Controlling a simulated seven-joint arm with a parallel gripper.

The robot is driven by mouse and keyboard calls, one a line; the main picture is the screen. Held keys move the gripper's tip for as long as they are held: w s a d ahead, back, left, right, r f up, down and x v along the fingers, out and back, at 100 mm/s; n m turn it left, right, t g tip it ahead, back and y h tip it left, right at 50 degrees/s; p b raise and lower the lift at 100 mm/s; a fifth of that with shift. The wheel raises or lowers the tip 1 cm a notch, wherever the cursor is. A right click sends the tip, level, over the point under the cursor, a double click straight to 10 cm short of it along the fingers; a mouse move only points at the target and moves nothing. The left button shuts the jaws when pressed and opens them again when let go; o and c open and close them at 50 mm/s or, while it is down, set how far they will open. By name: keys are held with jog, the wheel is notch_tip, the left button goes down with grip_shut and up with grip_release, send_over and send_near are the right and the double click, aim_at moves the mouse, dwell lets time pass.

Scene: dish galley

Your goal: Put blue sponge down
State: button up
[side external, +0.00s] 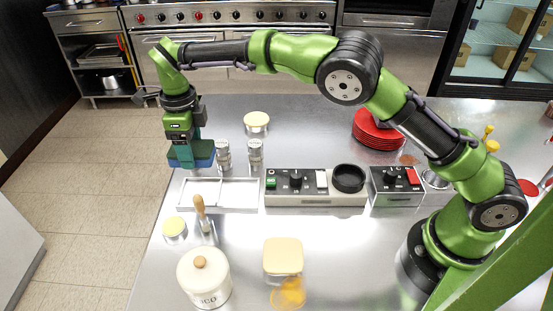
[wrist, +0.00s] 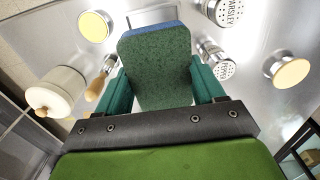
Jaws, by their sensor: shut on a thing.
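The blue sponge (side external: 191,160) has a dark green scouring face and is held in my gripper (side external: 190,146). In the side external view it hangs at the table's far left, above and behind the white tray (side external: 243,193). In the wrist view the sponge (wrist: 158,70) fills the space between the two teal fingers of my gripper (wrist: 158,88), with its green face toward the camera and a blue edge at the top. The gripper is shut on it. The sponge appears clear of the tabletop, though its exact height is hard to tell.
Two shakers (side external: 255,151) stand right of the sponge, with a yellow-lidded jar (side external: 256,122) behind. In front are a wooden-handled tool (side external: 201,212), a lidded canister (side external: 204,278) and a small yellow-lidded jar (side external: 174,228). A control panel (side external: 310,185) adjoins the tray. The tray is empty.

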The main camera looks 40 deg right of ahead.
jog(key=f, duration=0.2)
jog(key=a+f, duration=0.1)
jog(key=f, duration=0.2)
jog(key=shift+s+f, duration=0.1)
jog(key=shift+s, duration=0.05)
jog(key=shift+f, duration=2.4)
jog(key=o, duration=1.1)
